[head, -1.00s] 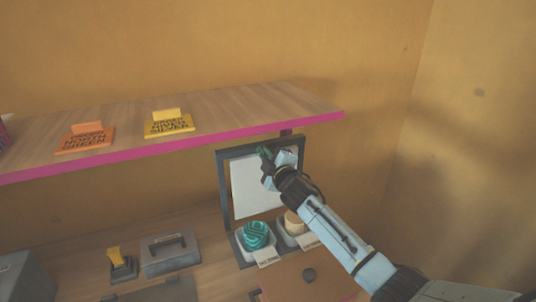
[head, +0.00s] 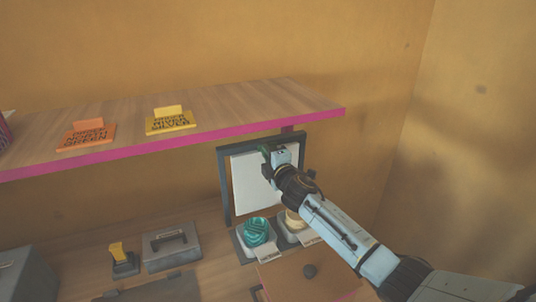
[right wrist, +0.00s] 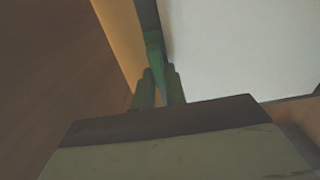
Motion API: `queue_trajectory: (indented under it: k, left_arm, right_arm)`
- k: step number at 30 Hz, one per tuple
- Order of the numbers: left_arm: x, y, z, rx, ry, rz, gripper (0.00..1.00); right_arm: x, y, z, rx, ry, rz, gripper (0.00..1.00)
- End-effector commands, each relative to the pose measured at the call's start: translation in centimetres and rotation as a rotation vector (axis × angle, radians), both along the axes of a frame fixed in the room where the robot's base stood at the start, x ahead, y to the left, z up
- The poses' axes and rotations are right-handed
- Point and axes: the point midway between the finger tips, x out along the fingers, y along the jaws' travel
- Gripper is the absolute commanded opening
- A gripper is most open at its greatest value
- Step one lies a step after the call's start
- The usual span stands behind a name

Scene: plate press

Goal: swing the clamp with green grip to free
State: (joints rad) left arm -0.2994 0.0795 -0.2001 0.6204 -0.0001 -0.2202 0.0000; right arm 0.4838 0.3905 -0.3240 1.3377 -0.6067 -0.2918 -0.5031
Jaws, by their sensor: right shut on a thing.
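The clamp's green grip (right wrist: 155,55) shows in the right wrist view, at the edge of a white sheet in a dark frame. My right gripper (right wrist: 158,88) is shut on it, with a finger on each side. In the head view my right gripper (head: 268,156) is at the upper part of the dark frame (head: 225,190), in front of the white sheet (head: 248,185). The clamp itself is mostly hidden there by the gripper. My left gripper is not in view.
A wooden shelf (head: 240,106) with a pink edge runs just above the frame, holding an orange plate (head: 87,134) and a yellow plate (head: 170,121). Below stand a teal ball (head: 256,231) in a tray, a grey box (head: 171,251) and a yellow-handled stamp (head: 122,259).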

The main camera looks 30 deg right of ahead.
Motion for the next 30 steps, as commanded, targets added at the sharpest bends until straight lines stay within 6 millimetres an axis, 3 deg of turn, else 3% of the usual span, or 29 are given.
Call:
queue_trajectory:
  k: [8, 9, 14, 24, 30]
  left_arm:
    - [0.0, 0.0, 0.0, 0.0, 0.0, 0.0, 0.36]
    - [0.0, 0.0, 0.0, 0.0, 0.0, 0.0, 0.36]
    - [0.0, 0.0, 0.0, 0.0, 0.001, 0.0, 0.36]
    - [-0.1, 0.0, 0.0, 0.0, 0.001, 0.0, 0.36]
    - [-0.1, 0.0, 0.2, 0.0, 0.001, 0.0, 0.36]
  right_arm:
    - [0.0, 0.0, -0.1, -0.007, 0.001, -0.001, 0.0]
    - [0.0, 0.0, -0.1, -0.006, 0.001, -0.001, 0.14]
    - [0.0, 0.0, -0.1, -0.005, 0.001, 0.0, 0.35]
    - [-0.2, 0.0, 0.0, -0.003, 0.0, 0.0, 0.35]
    - [-2.1, 0.0, -0.1, -0.005, 0.001, 0.0, 0.35]
